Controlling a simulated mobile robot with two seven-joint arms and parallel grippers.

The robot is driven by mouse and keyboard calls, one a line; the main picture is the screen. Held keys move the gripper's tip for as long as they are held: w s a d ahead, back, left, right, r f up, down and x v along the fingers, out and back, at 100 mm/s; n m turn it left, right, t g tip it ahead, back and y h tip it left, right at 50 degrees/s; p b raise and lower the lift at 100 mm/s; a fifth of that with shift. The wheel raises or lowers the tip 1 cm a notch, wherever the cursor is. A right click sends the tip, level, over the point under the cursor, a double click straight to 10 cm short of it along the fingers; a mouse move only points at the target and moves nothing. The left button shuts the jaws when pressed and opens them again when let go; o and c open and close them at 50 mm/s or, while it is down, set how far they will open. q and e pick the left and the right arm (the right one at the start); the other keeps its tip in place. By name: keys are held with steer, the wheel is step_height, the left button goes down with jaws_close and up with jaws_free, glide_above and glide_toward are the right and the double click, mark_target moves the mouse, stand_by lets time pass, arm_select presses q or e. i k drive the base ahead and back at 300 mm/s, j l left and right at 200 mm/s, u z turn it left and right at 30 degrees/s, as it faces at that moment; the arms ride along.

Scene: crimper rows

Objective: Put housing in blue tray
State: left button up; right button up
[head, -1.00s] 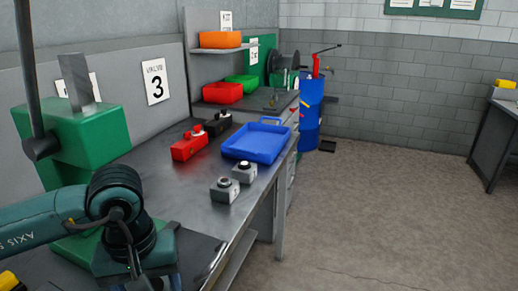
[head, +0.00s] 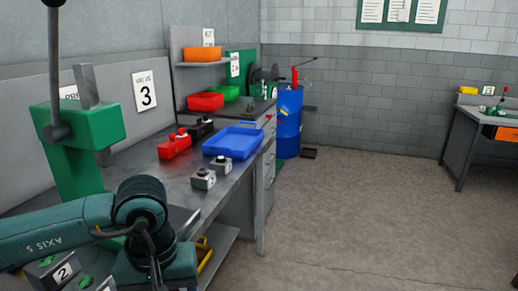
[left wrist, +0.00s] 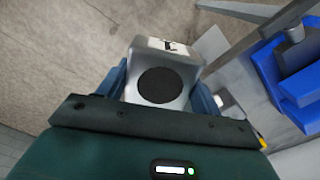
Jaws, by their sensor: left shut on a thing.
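My left gripper (left wrist: 160,88) is shut on a grey housing (left wrist: 165,57) in the left wrist view. The housing has a round black opening facing the camera and a white label with a dark mark. A blue finger shows on each side of it. Speckled floor shows beyond it. In the head view my left arm comes in at the lower left, and its gripper and the housing are hidden. The blue tray (head: 233,143) lies on the bench near its right edge, beyond my arm, and looks empty. My right gripper is not in view.
Two small grey blocks (head: 203,178) with dark tops stand before the tray. A red unit (head: 174,146) and a black one (head: 202,130) stand left of it. A green press (head: 75,135) rises at left.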

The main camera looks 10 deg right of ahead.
mark_target(237, 144)
steer(key=i+z, duration=0.15)
steer(key=z, duration=0.3)
steer(key=i+z, duration=0.15)
steer(key=z, duration=0.35)
steer(key=i+j, duration=0.15)
steer(key=i, duration=0.45)
steer(key=i+j, duration=0.15)
steer(key=i, duration=0.4)
steer(key=i+j, duration=0.1)
steer(key=i, duration=1.15)
steer(key=i+u, duration=0.2)
steer(key=i, duration=0.3)
steer(key=i+l+u, duration=0.25)
steer(key=i, duration=0.2)
steer(key=j+u, duration=0.1)
steer(key=u, duration=1.25)
